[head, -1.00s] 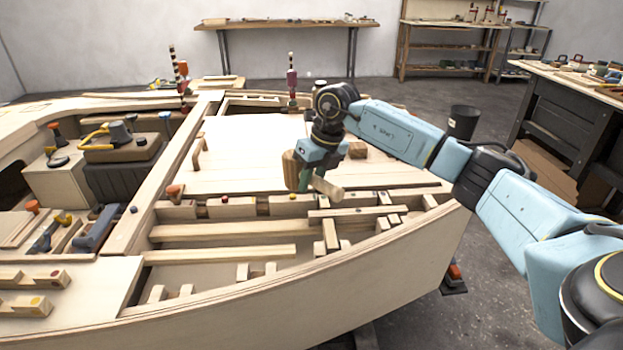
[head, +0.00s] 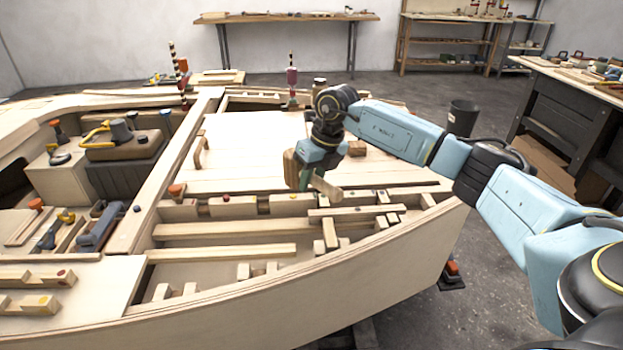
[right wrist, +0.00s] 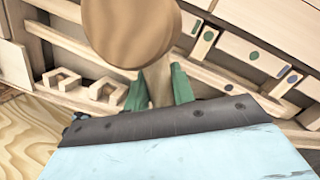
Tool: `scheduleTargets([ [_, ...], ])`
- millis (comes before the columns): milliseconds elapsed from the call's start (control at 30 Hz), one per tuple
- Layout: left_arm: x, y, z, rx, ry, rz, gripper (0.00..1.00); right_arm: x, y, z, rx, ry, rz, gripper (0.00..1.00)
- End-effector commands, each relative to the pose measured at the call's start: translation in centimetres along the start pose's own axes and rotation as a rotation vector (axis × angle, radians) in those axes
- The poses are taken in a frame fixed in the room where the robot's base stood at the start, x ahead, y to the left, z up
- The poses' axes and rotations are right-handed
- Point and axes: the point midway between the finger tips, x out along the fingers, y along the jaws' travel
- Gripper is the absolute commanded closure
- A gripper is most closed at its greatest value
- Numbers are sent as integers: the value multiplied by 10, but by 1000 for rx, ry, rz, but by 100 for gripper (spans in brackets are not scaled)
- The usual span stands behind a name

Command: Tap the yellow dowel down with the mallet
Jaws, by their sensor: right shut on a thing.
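The wooden mallet (head: 290,169) is in my right gripper (head: 304,180), held above the front edge of the hull's light deck panel. In the right wrist view its round head (right wrist: 132,30) is large at the top, and its handle (right wrist: 160,88) is between the green fingers of the shut right gripper (right wrist: 160,92). The mallet head appears apart from the wood below. Small coloured dowel ends show along the ledge below it, one reddish (head: 226,198). I cannot tell for sure which is the yellow dowel. My left gripper is not in view.
Ribs and slats (head: 225,254) fill the open bay in front of the ledge. Two blocks with coloured spots (head: 30,303) lie at the lower left. A striped post (head: 292,78) stands behind the deck panel (head: 250,150). A grey tool (head: 100,228) lies left.

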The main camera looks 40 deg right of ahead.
Motion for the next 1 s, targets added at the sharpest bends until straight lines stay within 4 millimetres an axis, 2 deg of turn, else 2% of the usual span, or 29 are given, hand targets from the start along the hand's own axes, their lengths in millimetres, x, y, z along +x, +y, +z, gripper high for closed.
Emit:
scheduleTargets([
  [1000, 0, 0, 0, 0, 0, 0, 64, 6, -1, -2, -1, -4, 1, 100],
])
